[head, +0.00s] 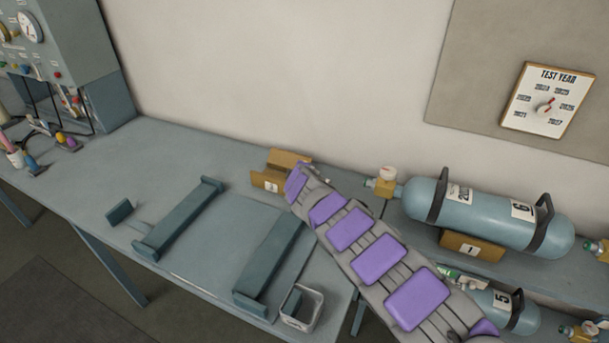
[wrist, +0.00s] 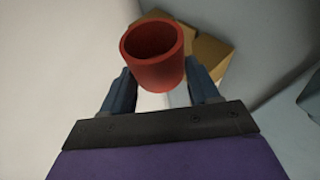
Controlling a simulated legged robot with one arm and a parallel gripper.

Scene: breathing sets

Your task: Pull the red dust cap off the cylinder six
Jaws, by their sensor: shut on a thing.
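The red dust cap (wrist: 158,72) is between the two blue-grey fingers of my gripper (wrist: 160,80) in the wrist view. My gripper is shut on it, and its hollow open end shows. No valve shows inside the cap. Cylinder six (head: 485,216) lies on its side at the right in the head view, with a "6" label and dark straps. Its brass valve (head: 385,186) points left and has a pale round knob on top. My fingers and the cap are hidden in the head view.
Cylinder five (head: 514,308) lies lower right. Teal rails (head: 180,217) and a small bin (head: 309,311) are on the bench (head: 160,165). A gauge panel (head: 75,50) stands left.

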